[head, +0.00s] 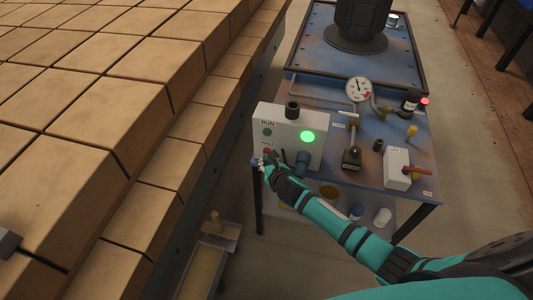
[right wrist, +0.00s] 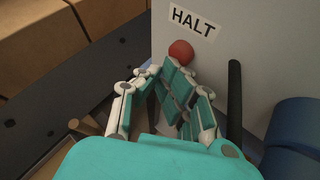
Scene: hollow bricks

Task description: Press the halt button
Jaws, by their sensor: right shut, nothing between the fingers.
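The halt button is a red round knob (right wrist: 181,52) under a HALT label (right wrist: 194,22) on the front of a pale control box (head: 307,117). In the head view the red button (head: 267,152) shows just above my right fingertips. My right gripper (head: 265,163) is shut and empty, close in front of the box face. In the right wrist view its fingertips (right wrist: 158,68) are just below the button; I cannot tell whether they touch it.
The box has a dark green RUN button (head: 267,132), a lit green lamp (head: 307,137) and a blue part (head: 302,163). A gauge (head: 358,90), a lever valve (head: 351,158) and a white box with a red handle (head: 397,168) share the bench. Stacked bricks (head: 100,100) fill the left.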

